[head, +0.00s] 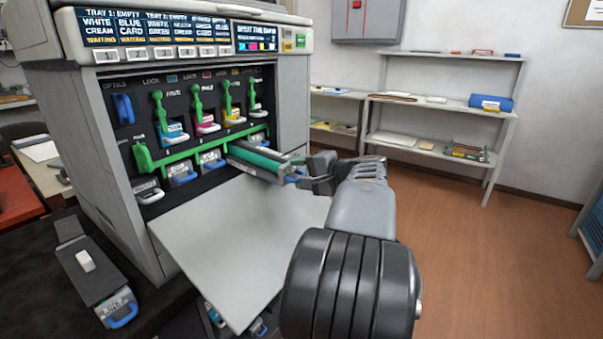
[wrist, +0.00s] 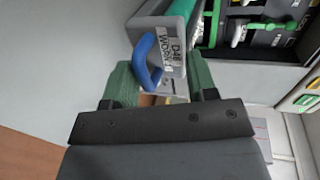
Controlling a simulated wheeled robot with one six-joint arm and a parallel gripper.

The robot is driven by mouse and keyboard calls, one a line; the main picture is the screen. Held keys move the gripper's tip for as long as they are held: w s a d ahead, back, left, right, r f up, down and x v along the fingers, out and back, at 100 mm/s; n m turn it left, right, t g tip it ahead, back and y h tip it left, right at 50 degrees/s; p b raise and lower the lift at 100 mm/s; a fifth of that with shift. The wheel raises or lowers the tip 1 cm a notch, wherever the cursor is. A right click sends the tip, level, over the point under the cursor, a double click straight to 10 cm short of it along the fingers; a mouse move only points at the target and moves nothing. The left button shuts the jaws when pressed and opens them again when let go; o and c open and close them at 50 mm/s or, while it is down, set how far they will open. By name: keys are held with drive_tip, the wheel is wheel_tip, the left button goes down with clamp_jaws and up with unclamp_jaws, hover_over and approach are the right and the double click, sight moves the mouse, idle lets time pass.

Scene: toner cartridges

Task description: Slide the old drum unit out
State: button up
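The drum unit (head: 258,160), grey with a green roller, sticks partway out of the open printer (head: 200,110) above a grey flap. In the wrist view its grey end (wrist: 178,50) carries a label that seems to read "D46 WORN" and a blue loop handle (wrist: 145,62). My gripper (wrist: 163,88) is at this outer end. Its green-padded fingers stand apart on either side of the handle, with a visible gap at right. The handle lies close to the left finger; I cannot tell whether they touch. The drum's inner end is hidden inside the printer.
The grey flap (head: 235,235) lies open under the drum. Other units with blue handles (head: 183,172) sit in neighbouring slots, below green levers. A dark unit (head: 95,275) lies on the surface at left. Shelves (head: 440,105) stand behind; the floor at right is clear.

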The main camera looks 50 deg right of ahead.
drive_tip(key=shift+o, duration=0.9)
drive_tip(key=v, duration=0.7)
idle(1.1)
